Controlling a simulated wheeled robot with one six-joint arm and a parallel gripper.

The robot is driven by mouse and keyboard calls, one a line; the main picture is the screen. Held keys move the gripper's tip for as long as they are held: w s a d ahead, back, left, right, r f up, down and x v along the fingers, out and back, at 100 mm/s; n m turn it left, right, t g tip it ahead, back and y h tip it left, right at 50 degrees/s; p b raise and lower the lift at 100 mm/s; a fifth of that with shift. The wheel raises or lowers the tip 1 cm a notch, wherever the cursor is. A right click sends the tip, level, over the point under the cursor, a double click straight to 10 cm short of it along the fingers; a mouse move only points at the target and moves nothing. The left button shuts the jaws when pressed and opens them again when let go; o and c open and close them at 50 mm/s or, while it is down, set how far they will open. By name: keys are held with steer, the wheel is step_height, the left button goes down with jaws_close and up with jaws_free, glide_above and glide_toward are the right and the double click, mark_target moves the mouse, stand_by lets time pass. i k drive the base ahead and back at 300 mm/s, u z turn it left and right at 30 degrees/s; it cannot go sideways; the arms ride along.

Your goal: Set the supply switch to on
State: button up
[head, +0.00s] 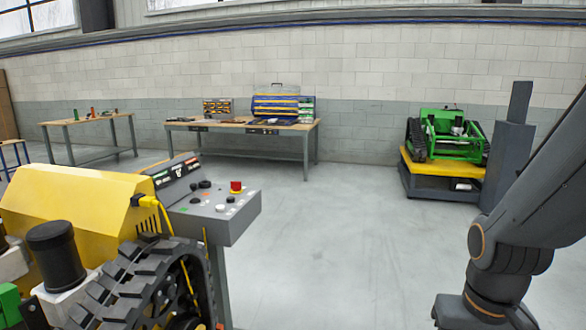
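A grey control box (240,222) stands at the left centre on a grey post. A panel with dark label strips (175,170) stands at the box's back edge. My gripper is out of view; only links of my arm show at the right, well apart from the box.
A yellow tracked carrier (75,200) with a black rubber track (130,285) stands close against the box at the left. A yellow cable plug (147,202) sits on its side. A workbench (240,128) and a green tracked machine (440,140) stand behind. The middle floor is clear.

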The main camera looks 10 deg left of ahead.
mark_target(236, 186)
steer(key=i, duration=1.2)
steer(key=u, duration=1)
steer(key=i, duration=0.9)
steer(key=u, duration=0.7)
